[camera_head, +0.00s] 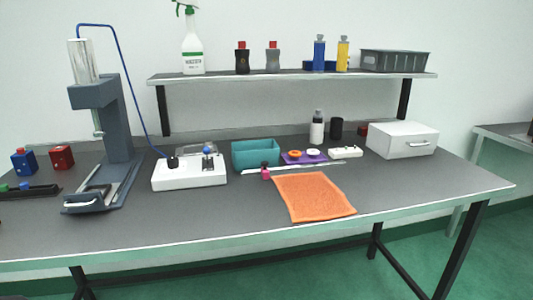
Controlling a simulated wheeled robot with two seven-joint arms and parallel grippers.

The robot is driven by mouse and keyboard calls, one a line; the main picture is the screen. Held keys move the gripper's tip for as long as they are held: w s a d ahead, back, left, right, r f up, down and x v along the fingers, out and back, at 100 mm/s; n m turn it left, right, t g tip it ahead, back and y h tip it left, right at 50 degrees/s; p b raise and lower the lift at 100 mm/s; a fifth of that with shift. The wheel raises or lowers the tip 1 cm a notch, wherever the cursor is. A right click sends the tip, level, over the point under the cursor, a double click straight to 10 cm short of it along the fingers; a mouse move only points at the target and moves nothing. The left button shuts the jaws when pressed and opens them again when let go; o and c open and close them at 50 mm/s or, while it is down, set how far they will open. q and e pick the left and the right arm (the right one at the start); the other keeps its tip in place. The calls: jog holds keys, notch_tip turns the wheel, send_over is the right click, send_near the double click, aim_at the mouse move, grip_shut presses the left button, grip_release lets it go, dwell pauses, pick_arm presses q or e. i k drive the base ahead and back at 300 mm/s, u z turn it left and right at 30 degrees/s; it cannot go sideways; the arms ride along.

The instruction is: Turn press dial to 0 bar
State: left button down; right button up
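A blue-grey press (95,93) stands at the left of the table, with a clear cylinder on top and a grey base plate in front. A blue cable (118,50) runs from its top down to a white control box (190,176) beside it. The box carries a black fitting (173,162) where the cable ends and a small blue-topped knob (207,151). I cannot tell which part is the dial; no scale or pressure reading is legible. Neither of my grippers is in view.
A teal bin (256,154), an orange cloth (313,196), a purple tray (305,161) and a white drawer box (402,140) are on the table. Red and blue containers stand at far left. A shelf (290,78) with bottles hangs behind.

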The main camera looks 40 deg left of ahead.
aim_at(172, 162)
jog(key=z, duration=0.35)
jog(key=i, duration=1.25)
jog(key=u, duration=2.05)
